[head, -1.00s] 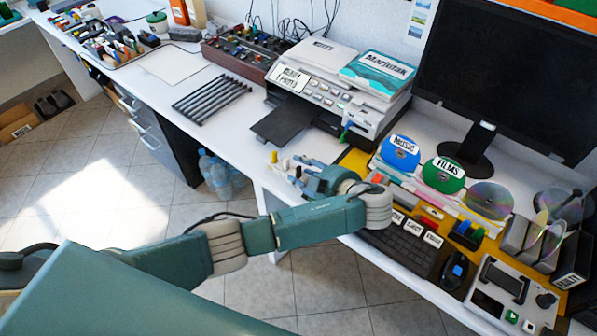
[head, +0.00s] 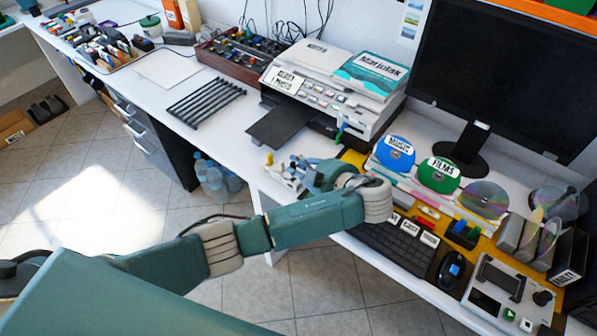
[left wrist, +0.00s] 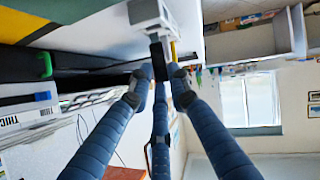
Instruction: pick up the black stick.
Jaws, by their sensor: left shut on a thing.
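The black stick (left wrist: 157,62) shows in the left wrist view as a short dark upright piece between my fingertips. My left gripper (left wrist: 159,82) is closed around it, with one finger on each side and a third behind. In the head view my left gripper (head: 287,172) is at the front edge of the white desk, below the printer's black tray. The stick is too small to make out there. My right gripper is in neither view.
The printer (head: 335,85) stands behind my gripper. The keyboard (head: 393,246), discs on stands and a monitor (head: 500,75) are to the right. A rack of black bars (head: 206,103) lies to the left. A white block (left wrist: 150,14) is close to the fingertips.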

